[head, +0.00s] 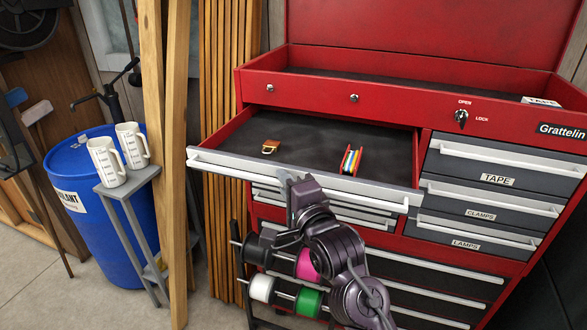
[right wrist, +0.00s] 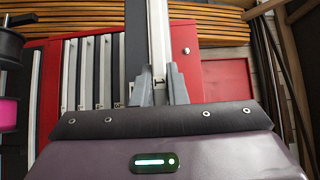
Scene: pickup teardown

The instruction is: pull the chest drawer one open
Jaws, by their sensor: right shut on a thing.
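The red tool chest (head: 243,114) stands in the middle of the head view. Its top left drawer (head: 325,137) is pulled out, showing a dark lined inside and a long pale handle (head: 235,165) across its front. My right gripper (head: 291,184) is at this drawer's front, shut on the handle. In the right wrist view both fingers of the right gripper (right wrist: 162,88) close around the pale handle bar (right wrist: 157,40). A small brass padlock-like thing (head: 270,147) and a striped coloured thing (head: 350,161) lie in the drawer. My left gripper is not in view.
Shut drawers labelled TAPE (head: 497,179), CLAMPS (head: 482,213) and LAMPS (head: 468,244) are at the right. A rack of coloured spools (head: 285,283) stands below the open drawer. Left are wooden boards (head: 175,150), a small stand with two jugs (head: 107,160) and a blue barrel (head: 75,215).

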